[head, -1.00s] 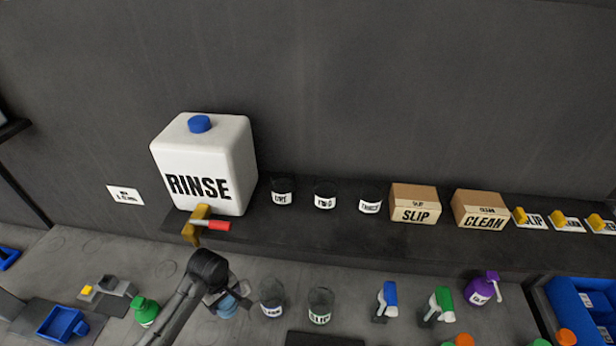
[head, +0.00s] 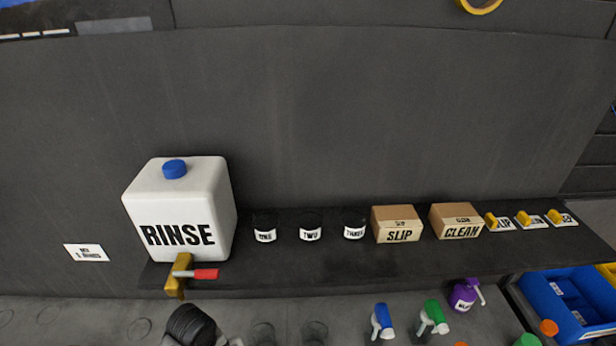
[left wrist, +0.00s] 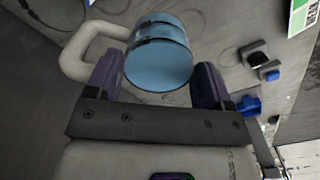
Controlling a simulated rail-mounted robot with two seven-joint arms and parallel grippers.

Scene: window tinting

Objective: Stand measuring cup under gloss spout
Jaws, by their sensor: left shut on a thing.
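The measuring cup (left wrist: 160,62), a translucent light-blue cup with a pale looped handle at its left, sits between the fingers of my left gripper (left wrist: 157,82) in the left wrist view. The gripper is shut on it. In the head view only part of my left arm shows at the bottom edge; the gripper and cup are out of that view. No spout marked gloss can be read. A white RINSE tank (head: 182,210) with a yellow tap (head: 178,275) and red lever stands on the shelf. My right gripper is not in view.
The dark shelf (head: 400,265) holds three black labelled jars (head: 310,229), a SLIP box (head: 397,227) and a CLEAN box (head: 457,222). Below are blue, green and purple-topped bottles (head: 463,295), and a blue bin (head: 560,300) at right.

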